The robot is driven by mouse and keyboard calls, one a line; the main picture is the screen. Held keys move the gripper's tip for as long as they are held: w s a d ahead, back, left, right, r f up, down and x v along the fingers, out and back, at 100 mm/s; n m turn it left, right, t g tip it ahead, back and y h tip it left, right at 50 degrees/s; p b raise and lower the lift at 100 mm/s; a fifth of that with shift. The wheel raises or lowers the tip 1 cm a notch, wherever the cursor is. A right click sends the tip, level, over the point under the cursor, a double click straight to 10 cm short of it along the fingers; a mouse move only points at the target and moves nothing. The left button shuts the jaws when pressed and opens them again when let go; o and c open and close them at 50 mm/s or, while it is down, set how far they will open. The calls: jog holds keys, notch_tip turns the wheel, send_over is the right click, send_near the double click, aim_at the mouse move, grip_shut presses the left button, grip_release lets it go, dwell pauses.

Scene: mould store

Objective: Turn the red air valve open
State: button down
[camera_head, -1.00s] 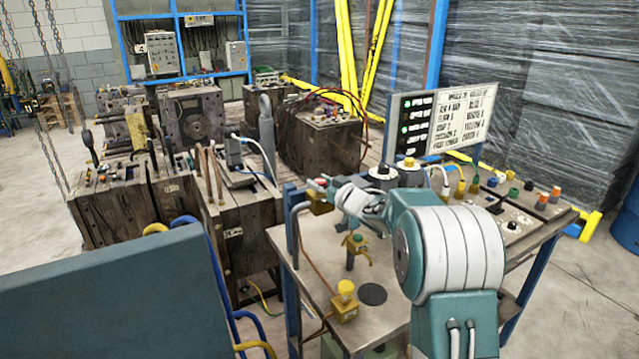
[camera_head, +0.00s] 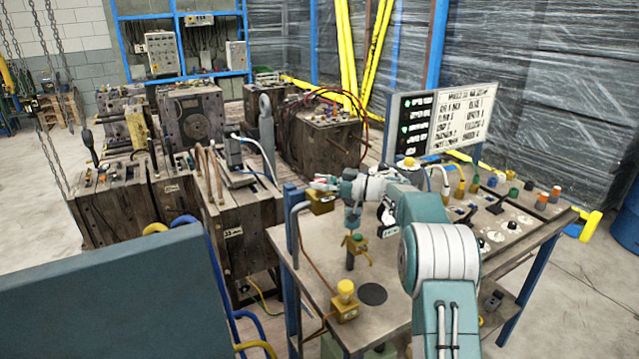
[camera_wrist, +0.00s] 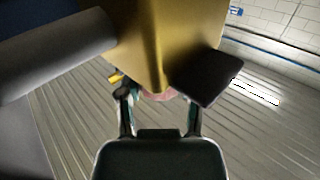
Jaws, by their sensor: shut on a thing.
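The red air valve shows as a small red part (camera_head: 319,183) on top of a brass-yellow valve body (camera_head: 321,203) at the bench's left end, beside a grey pipe. My gripper (camera_head: 328,183) is at the valve, coming from the right, and shut on it. In the wrist view my gripper's two fingers (camera_wrist: 159,98) stand either side of a pinkish-red piece (camera_wrist: 158,96) under the gold body (camera_wrist: 165,45). Most of the red part is hidden behind the body and fingers, so I cannot read its turn angle.
A grey pipe (camera_head: 296,225) rises beside the valve. Several coloured knobs and a label board (camera_head: 460,118) are to the right.

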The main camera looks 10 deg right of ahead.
jog(key=shift+r, duration=0.15)
jog(key=shift+c, duration=1.2)
grip_release()
jog(key=shift+w, duration=0.1)
jog(key=v, duration=1.2)
jog(key=shift+f, duration=0.2)
